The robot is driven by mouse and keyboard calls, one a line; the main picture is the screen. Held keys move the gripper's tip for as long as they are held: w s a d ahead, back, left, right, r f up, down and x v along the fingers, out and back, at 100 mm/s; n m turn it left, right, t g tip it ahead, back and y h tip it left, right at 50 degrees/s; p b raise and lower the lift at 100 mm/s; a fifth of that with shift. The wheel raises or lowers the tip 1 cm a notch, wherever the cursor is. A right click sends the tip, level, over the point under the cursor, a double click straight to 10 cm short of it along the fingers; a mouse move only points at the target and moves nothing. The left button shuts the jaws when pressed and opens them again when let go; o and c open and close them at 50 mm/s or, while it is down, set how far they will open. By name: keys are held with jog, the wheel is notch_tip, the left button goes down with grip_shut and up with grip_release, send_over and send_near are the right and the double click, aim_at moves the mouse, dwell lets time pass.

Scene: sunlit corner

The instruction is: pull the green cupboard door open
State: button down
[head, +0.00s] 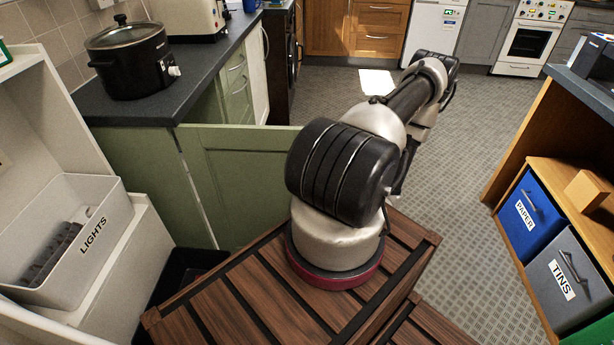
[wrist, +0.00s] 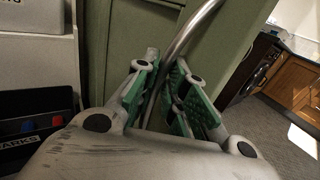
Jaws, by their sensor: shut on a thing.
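The green cupboard door (head: 238,180) stands out at an angle from the front of the dark-topped counter, so it is open. Its panelled face is towards me in the head view. In the wrist view the door (wrist: 125,25) fills the background, with a curved metal bar handle (wrist: 196,27) in front of it. My gripper (wrist: 165,78) is shut on this handle, with the bar passing between its green-padded fingers. In the head view my arm hides the gripper and the handle.
A slow cooker (head: 132,62) stands on the counter (head: 205,85). A white bin marked LIGHTS (head: 107,205) is at left. Blue PAPER (head: 528,215) and grey TINS (head: 562,280) bins stand at right. Open patterned floor (head: 470,130) lies between. A black box (wrist: 40,110) shows in the wrist view.

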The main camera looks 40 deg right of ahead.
jog(key=shift+s+a, duration=0.15)
jog(key=shift+a, duration=0.05)
jog(key=c, duration=1.5)
grip_release()
jog(key=shift+o, duration=0.2)
jog(key=s+d, duration=0.1)
jog(key=s, duration=1.1)
jog(key=shift+d, duration=0.4)
